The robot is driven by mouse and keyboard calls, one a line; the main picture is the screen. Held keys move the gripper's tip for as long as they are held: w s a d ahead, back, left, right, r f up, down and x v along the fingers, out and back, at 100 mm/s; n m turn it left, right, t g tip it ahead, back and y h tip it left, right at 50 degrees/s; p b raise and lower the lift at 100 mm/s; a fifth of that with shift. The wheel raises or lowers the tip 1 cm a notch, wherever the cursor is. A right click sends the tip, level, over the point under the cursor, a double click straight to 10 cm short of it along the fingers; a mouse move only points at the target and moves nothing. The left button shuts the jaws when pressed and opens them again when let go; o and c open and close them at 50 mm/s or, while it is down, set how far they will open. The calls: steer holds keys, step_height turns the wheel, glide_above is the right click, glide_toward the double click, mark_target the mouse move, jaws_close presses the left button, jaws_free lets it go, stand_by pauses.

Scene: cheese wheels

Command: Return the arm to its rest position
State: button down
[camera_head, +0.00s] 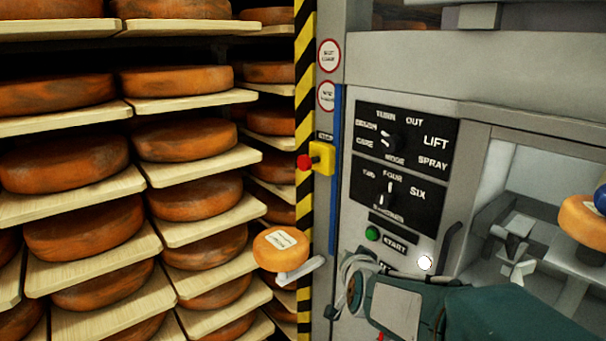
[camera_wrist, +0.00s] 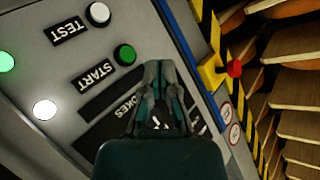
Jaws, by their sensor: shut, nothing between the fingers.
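My gripper (camera_wrist: 163,70) shows in the wrist view with its dark fingers together and nothing between them. It is in front of the grey control panel (camera_wrist: 62,130), beside the green START button (camera_wrist: 124,54), and hides part of the black label plate. I cannot tell the gap to the panel. In the head view my teal arm reaches in from the lower right, in front of the machine below the START button (camera_head: 371,233). The fingertips are hard to make out there.
Shelves of orange cheese wheels (camera_head: 83,232) fill the left. A labelled cheese wheel (camera_head: 281,248) sits on a light support left of my arm. A red and yellow emergency stop (camera_head: 316,160) juts out beside the panel. Another wheel (camera_head: 583,222) is at the right edge.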

steer(key=s+d+n+g, duration=0.1)
steer(key=s+n+g, duration=0.2)
steer(key=s, duration=1.1)
steer(key=s+d+f+n+g, duration=0.1)
steer(key=s+n+g, duration=0.2)
steer(key=s, duration=1.1)
steer(key=shift+s+d+g, duration=0.15)
steer(key=shift+d+g, duration=0.1)
steer(key=shift+g, duration=0.75)
steer(key=shift+d, duration=0.1)
stand_by(3.5)
